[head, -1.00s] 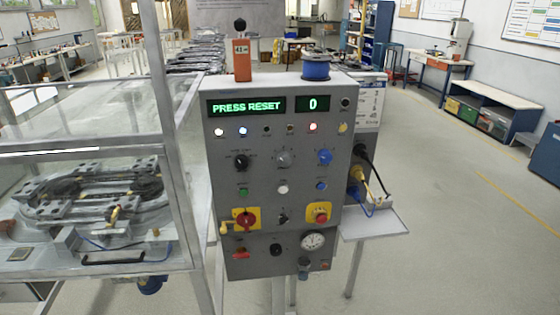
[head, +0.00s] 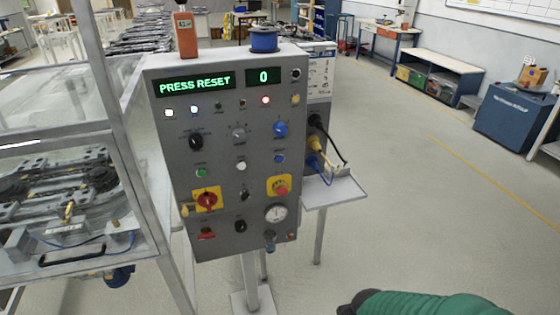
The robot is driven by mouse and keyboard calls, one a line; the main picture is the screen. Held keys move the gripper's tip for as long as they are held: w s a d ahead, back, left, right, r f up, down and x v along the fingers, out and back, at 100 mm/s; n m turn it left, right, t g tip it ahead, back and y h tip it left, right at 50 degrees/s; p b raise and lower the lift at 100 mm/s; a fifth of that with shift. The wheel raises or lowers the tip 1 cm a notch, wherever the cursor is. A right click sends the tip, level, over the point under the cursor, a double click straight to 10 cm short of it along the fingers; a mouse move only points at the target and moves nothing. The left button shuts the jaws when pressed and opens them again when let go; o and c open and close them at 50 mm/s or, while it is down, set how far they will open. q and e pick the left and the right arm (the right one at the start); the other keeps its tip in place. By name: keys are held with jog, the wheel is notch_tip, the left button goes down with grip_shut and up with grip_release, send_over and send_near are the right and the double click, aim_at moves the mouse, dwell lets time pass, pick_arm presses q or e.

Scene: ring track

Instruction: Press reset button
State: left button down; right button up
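A grey control panel (head: 225,130) stands upright on a post. Its left green display (head: 194,83) reads "PRESS RESET" and its right display (head: 263,76) reads "0". A row of push buttons has a green button (head: 201,172), a white button (head: 240,165) and a blue button (head: 279,158); their labels are too small to read. Below are a red rotary switch (head: 207,200) on yellow and a red mushroom button (head: 280,187) on yellow. My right gripper (head: 352,305) seems to be the dark end of the green arm at the bottom, well below and right of the panel. My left gripper is out of view.
A glass-sided frame (head: 80,150) encloses a track on the left, close to the panel. A small shelf (head: 335,190) with plugs and cables juts from the panel's right side. A blue spool (head: 263,40) sits on top. The floor on the right is clear.

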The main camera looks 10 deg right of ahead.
grip_shut()
dwell(1.4)
